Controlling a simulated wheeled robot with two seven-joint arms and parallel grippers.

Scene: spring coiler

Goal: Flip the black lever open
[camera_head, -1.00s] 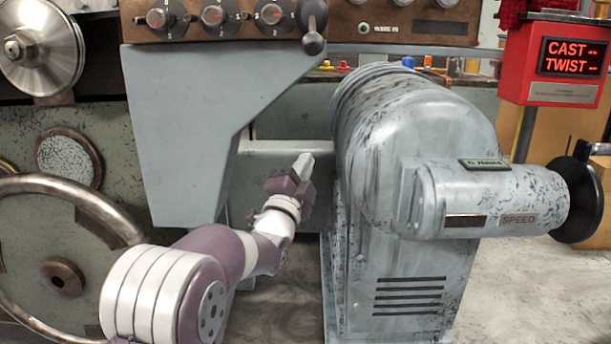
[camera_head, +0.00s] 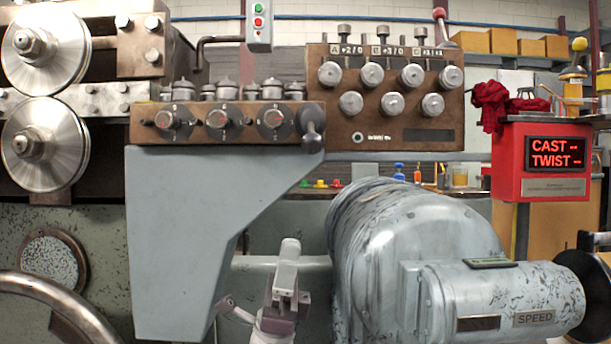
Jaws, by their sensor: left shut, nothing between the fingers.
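The black lever (camera_head: 312,130) is a short dark handle with a rounded knob at the right end of the brown dial panel (camera_head: 145,132). Its knob end hangs downward and a little toward me. My left gripper (camera_head: 289,247) points upward, below the lever and in front of the grey machine body, with its fingers shut and empty. A clear gap separates the fingertips from the lever. My right gripper is not in view.
The grey rounded motor housing (camera_head: 410,235) stands just right of my left gripper. A grey slanted column (camera_head: 185,230) is on its left. A red display box (camera_head: 541,160) stands at the right. Open space lies between gripper and panel.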

